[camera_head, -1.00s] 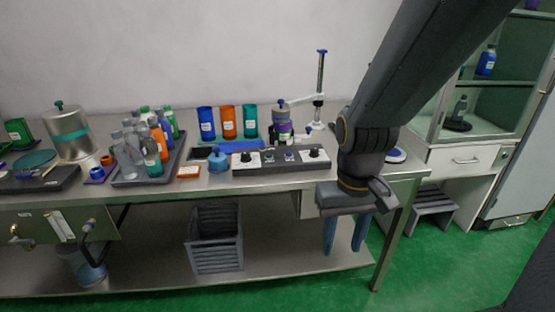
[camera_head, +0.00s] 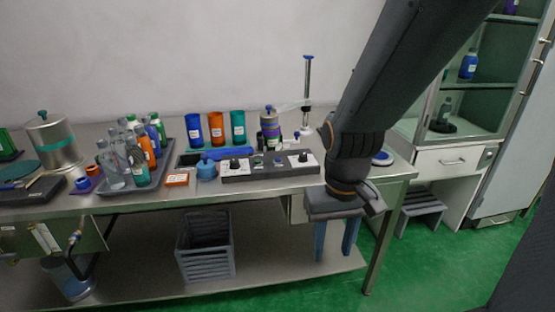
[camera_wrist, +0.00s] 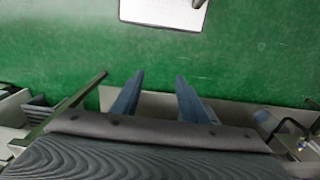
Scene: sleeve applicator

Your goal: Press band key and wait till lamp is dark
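The control panel (camera_head: 240,171) is a dark box with a pale top at the front of the bench. It carries a black knob near each end and small controls (camera_head: 278,162) between them. I cannot tell which control is the band key or whether a lamp is lit. Behind the panel stands a banded container (camera_head: 269,130), dark and purple with a grey top. My gripper (camera_head: 335,240) hangs right of the panel, in front of the bench edge, fingers pointing down. It is open and empty. The wrist view shows its two blue fingers (camera_wrist: 159,82) apart over green floor.
Coloured cups (camera_head: 216,131) and a post stand (camera_head: 307,95) are behind. A crate (camera_head: 206,265) sits on the lower shelf.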

